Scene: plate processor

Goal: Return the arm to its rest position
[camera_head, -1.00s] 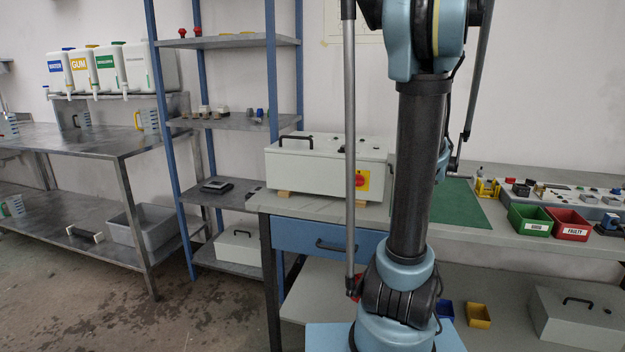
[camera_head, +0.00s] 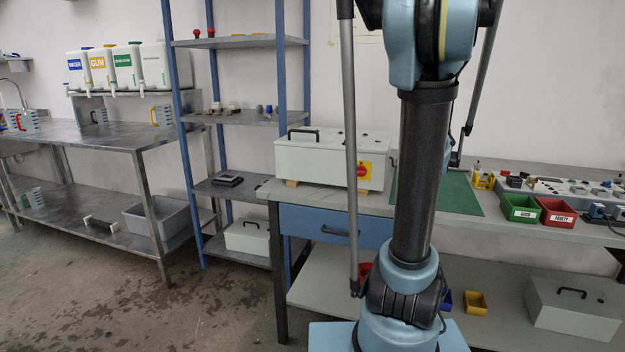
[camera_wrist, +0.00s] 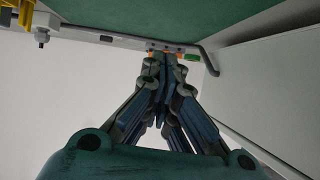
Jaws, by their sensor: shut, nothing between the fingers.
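My arm stands upright in the right half of the head view, in front of the workbench (camera_head: 460,222). In the head view my gripper cannot be made out. In the wrist view my gripper (camera_wrist: 160,62) is shut, its fingertips together and nothing between them. I cannot tell whether the fingertips touch the strip.
A grey machine box (camera_head: 325,160) and a green mat (camera_head: 440,190) lie on the bench, with a green bin (camera_head: 524,212) and a red bin (camera_head: 556,214) to the right. A blue-post shelf (camera_head: 245,118) and a steel table (camera_head: 100,140) stand left. Floor (camera_head: 140,315) at lower left is clear.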

